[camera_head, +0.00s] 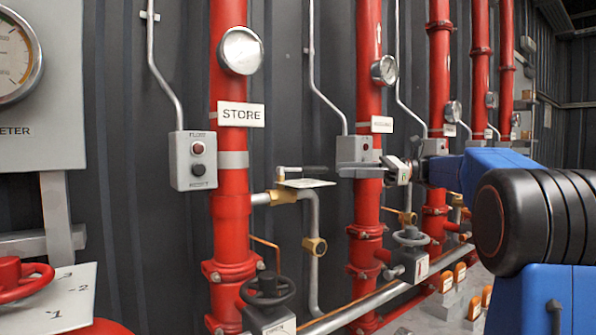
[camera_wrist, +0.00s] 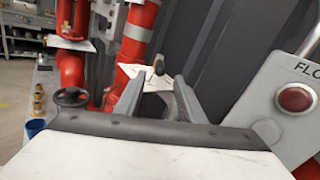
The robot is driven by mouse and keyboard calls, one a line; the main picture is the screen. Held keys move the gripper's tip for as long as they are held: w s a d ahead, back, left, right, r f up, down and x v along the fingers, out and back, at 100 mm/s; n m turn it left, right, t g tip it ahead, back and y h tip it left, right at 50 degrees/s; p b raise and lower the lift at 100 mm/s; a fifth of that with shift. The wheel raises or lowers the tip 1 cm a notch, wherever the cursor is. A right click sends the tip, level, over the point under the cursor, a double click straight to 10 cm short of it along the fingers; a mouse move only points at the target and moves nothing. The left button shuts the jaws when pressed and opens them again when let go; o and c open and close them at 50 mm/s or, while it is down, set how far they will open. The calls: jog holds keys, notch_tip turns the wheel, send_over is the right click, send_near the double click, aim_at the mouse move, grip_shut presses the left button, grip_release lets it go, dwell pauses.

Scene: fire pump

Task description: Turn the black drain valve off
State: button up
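A lever valve shows in the head view, with a brass body (camera_head: 283,193) and a dark straight handle (camera_head: 303,169) lying level, pointing right. A white tag plate (camera_head: 306,183) sits just under the handle. My gripper (camera_head: 345,162) is right of the handle's free end, pointing left toward it. In the wrist view, my gripper (camera_wrist: 158,80) has its two fingers apart with nothing held. A small dark piece (camera_wrist: 159,64), seemingly the handle end, shows just past the fingertips, by a white plate (camera_wrist: 135,70). Whether the fingers overlap the handle, I cannot tell.
Black handwheels (camera_head: 267,290) (camera_head: 411,237) stand low on the red pipes. A grey switch box (camera_head: 193,160) hangs left of the STORE pipe (camera_head: 229,200). A grey box with a red button (camera_wrist: 295,98) is close on the wrist view's right.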

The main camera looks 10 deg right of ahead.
aim_at(303, 169)
jog(key=x, duration=1.4)
jog(key=shift+a, duration=0.15)
grip_shut()
